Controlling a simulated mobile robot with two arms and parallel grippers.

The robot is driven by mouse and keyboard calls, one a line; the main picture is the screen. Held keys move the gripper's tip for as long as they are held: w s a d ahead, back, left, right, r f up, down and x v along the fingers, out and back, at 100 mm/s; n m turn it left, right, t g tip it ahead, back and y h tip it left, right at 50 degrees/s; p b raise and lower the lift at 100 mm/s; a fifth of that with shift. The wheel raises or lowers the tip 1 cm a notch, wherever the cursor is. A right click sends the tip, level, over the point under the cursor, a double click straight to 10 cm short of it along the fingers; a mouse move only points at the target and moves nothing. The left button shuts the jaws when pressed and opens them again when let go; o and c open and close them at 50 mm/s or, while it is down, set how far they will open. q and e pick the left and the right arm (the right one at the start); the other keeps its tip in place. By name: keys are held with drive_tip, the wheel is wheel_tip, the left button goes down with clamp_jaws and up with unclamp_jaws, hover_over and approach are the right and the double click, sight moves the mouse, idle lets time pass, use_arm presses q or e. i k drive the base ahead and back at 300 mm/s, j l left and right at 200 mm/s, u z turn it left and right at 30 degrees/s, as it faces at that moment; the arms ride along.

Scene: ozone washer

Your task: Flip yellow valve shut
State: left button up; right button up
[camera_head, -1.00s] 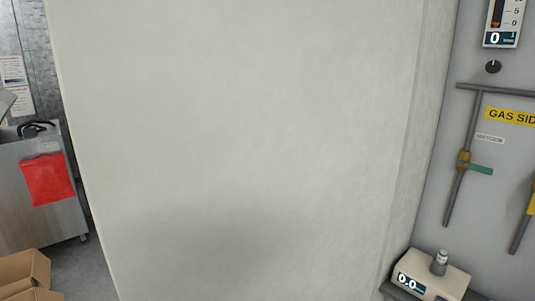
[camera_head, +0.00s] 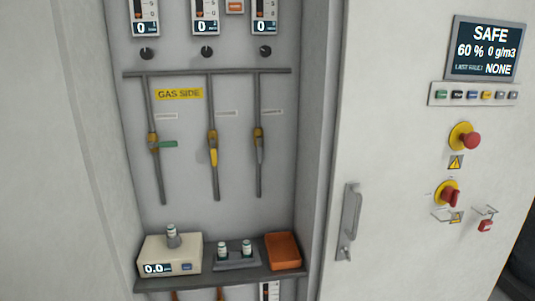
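The yellow valve (camera_head: 213,154) is on the middle of three vertical grey pipes, inside a recessed panel below a yellow "GAS SIDE" label. Its yellow handle points down, roughly in line with its pipe. To its left is a valve with a green handle (camera_head: 165,144) that sticks out sideways across its pipe. To its right is a valve with a grey handle (camera_head: 259,148) that hangs down along its pipe. Neither of my grippers shows in the view.
A shelf (camera_head: 215,281) below the pipes holds a scale (camera_head: 172,257) reading 0.0 with a vial on it, a small rack with two vials (camera_head: 235,252) and an orange tray (camera_head: 283,250). A cabinet door with a handle (camera_head: 350,215) and a red emergency button (camera_head: 471,140) stand at right.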

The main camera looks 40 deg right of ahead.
sight(212, 142)
drive_tip(key=z, duration=0.9)
